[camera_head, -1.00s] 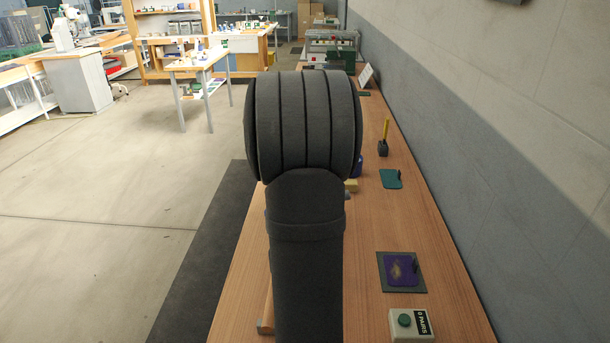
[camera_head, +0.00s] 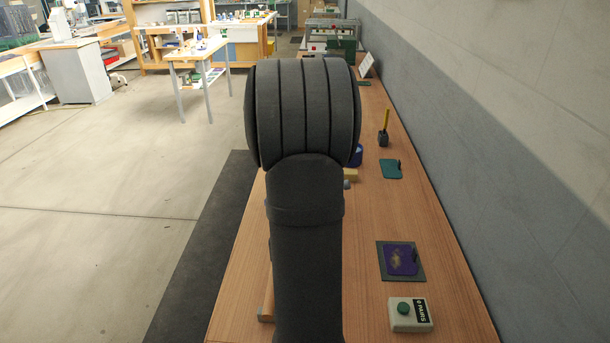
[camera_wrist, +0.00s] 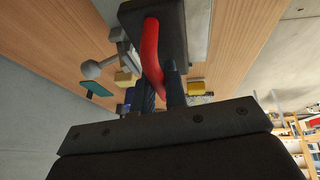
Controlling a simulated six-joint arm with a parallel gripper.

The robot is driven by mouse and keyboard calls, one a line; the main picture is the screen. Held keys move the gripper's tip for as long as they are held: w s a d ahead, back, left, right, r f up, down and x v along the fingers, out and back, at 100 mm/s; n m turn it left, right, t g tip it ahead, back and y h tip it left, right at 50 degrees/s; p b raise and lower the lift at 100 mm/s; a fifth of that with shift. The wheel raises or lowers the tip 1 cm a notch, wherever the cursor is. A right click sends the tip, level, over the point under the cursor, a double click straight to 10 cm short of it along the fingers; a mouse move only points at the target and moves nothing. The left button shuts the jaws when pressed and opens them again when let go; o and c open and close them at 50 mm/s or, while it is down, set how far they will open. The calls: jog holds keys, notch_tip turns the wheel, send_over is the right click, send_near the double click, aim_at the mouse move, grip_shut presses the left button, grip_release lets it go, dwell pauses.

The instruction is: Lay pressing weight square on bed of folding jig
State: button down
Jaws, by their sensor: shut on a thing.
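The pressing weight (camera_wrist: 160,26) is a dark block with a curved red handle (camera_wrist: 151,52), seen at the top of the wrist view. My gripper (camera_wrist: 172,82) is shut on the red handle. A light grey flat surface (camera_wrist: 197,30) shows beside and behind the weight; it may be part of the folding jig, but the weight covers much of it. I cannot tell whether the weight touches it. A grey rod with a ball knob (camera_wrist: 91,69) is to the left. In the head view my arm hides the gripper, the weight and most of the jig.
On the wooden bench (camera_head: 370,230) are a purple pad on a dark mat (camera_head: 401,260), a button box (camera_head: 409,314), a teal pad (camera_head: 391,169), a pen holder (camera_head: 383,138) and a yellow block (camera_head: 350,175). A grey wall (camera_head: 500,130) runs along the right.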

jog(key=shift+f, duration=2.3)
dwell(2.2)
jog(key=c, duration=1.4)
grip_release()
jog(key=shift+o, duration=0.2)
jog(key=shift+f, duration=0.1)
jog(key=v, duration=1.7)
jog(key=shift+r, duration=0.25)
jog(key=x, duration=1.7)
jog(key=shift+f, duration=0.25)
jog(key=shift+r, duration=0.1)
jog(key=shift+r, duration=0.1)
